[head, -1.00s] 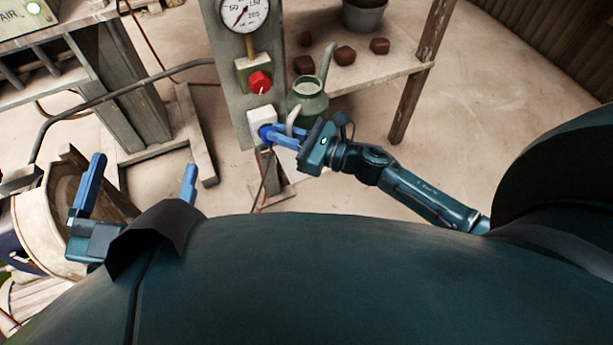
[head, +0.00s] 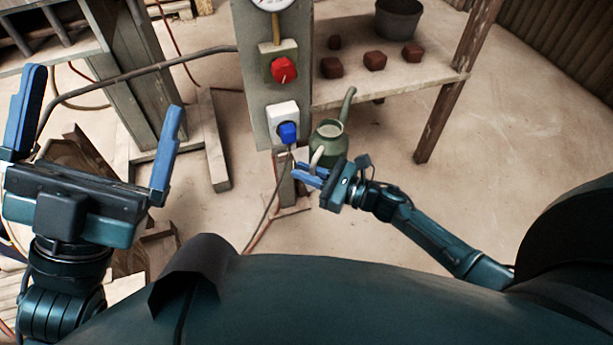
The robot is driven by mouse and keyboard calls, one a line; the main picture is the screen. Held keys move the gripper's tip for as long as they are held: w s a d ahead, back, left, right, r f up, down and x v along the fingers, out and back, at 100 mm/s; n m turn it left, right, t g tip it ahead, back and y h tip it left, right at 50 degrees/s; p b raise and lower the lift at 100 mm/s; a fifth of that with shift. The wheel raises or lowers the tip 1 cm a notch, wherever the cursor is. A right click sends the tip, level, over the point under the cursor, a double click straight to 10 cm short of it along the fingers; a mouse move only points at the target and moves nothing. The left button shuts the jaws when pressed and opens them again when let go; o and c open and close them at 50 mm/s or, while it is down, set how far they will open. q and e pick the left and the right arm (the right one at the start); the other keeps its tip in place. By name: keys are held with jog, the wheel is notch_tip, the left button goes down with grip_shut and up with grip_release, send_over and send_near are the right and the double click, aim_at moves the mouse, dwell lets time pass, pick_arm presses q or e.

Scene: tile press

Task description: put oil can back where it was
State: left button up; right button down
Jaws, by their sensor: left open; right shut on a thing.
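The green oil can (head: 329,140), with a long spout pointing up and a pale handle, is in the middle of the head view, in front of the table's left end. My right gripper (head: 308,175) is shut on the can's handle, at the near side of the can. The can looks about upright; whether its base touches anything is hidden. My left gripper (head: 90,130) is at the left, raised, its blue fingers wide apart and empty, far from the can.
The wooden table (head: 420,83) behind holds several brown lumps and a grey bucket (head: 398,20). Floor at the right is clear.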

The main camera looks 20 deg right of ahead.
dwell(0.3)
jog(key=c, duration=1.9)
grip_release()
jog(key=shift+f, duration=0.25)
jog(key=o, duration=0.4)
jog(key=shift+o, duration=0.2)
jog(key=shift+r, duration=0.1)
